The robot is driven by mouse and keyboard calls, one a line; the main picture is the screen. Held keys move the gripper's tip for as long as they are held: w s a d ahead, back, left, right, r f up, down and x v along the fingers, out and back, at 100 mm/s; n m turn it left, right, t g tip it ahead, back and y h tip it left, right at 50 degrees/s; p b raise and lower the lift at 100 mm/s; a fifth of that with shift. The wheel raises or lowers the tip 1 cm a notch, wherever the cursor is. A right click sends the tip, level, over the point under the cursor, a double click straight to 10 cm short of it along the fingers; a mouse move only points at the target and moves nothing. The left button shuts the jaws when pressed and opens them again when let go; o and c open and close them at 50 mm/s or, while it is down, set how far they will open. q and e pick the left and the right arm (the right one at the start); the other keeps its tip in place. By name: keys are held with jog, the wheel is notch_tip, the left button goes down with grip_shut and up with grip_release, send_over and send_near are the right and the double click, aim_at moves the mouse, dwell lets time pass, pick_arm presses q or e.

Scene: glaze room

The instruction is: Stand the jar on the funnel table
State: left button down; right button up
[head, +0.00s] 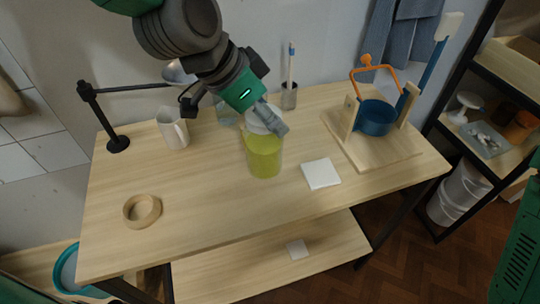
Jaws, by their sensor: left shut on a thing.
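The jar (264,160) is clear, with yellow-green contents and a pale top. It is upright over the middle of the light wooden table (205,205). My left gripper (265,122) reaches down from above and is shut on the jar's upper part, hiding some of its top. I cannot tell whether the jar's base touches the table. A silver bowl-shaped piece, perhaps a funnel (178,73), is at the end of a black stand's arm at the back left, partly behind my arm. My right gripper is not in view.
A white mug (172,128), black stand (117,143), wooden ring (141,210), white tile (321,173), pen cup (289,97) and wooden frame with a blue pot (376,118) stand on the table. The front middle is clear. Shelves (485,130) stand at right.

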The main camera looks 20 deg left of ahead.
pick_arm(q)
notch_tip(320, 180, down, 3)
jog(key=shift+w+r, duration=0.1)
jog(key=shift+a+f, duration=0.25)
jog(key=shift+f, duration=0.45)
notch_tip(320, 180, down, 2)
jog(key=shift+f+b, duration=0.25)
jog(key=shift+b, duration=0.05)
jog(key=shift+f, duration=0.45)
jog(key=shift+d, duration=0.1)
jog(key=c, duration=0.7)
grip_release()
